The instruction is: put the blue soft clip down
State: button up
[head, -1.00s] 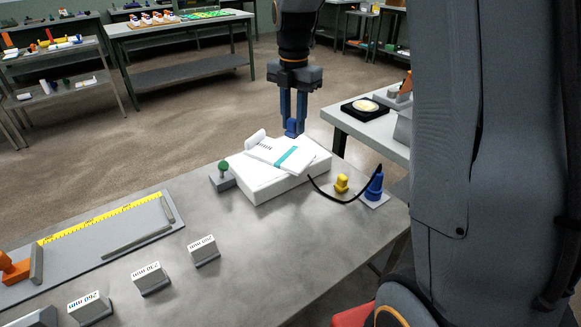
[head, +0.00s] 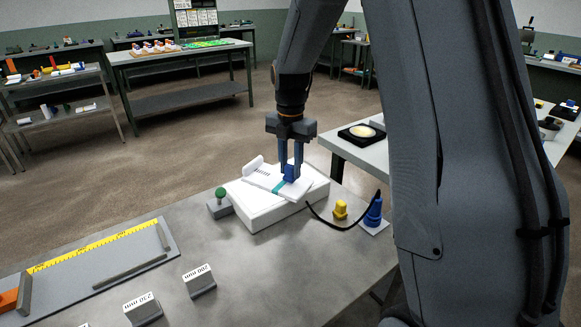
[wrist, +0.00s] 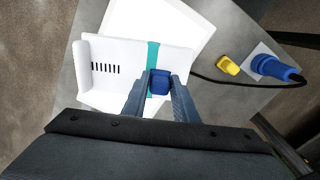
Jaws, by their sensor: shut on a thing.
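The blue soft clip (head: 289,173) is between the fingertips of my gripper (head: 291,168), which is shut on it. In the wrist view the clip (wrist: 160,82) shows between the finger ends of my gripper (wrist: 160,90), in front of a white piece (wrist: 115,60) crossed by a teal band (wrist: 152,56). The clip overlaps the band in that view. In the head view the white piece (head: 262,178) lies tilted on a larger white block (head: 262,210) on the grey table. I cannot tell whether the clip touches the white piece.
A yellow peg (head: 340,209) and a blue plug-like part (head: 374,211) with a black cable stand to the right. A green-topped knob (head: 221,194) stands to the left. A yellow ruler (head: 95,245) and grey labelled blocks (head: 199,281) lie nearer. Bare table (head: 270,280) is in front.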

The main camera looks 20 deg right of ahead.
aim_at(291, 164)
jog(key=shift+f, duration=0.35)
jog(key=shift+f, duration=0.15)
jog(key=o, duration=1)
notch_tip(291, 164, up, 12)
jog(key=b, duration=0.2)
jog(key=s+a+f+m, duration=0.1)
jog(key=s+f+m, duration=0.3)
jog(key=s+m, duration=0.4)
jog(key=s+a+f+m, duration=0.1)
jog(key=s+f+m, duration=0.4)
jog(key=s+m, duration=0.3)
jog(key=s+a+f+m, duration=0.1)
jog(key=s+f+m, duration=0.4)
jog(key=s+m, duration=0.3)
jog(key=shift+s+m, duration=0.3)
jog(key=shift+m, duration=0.7)
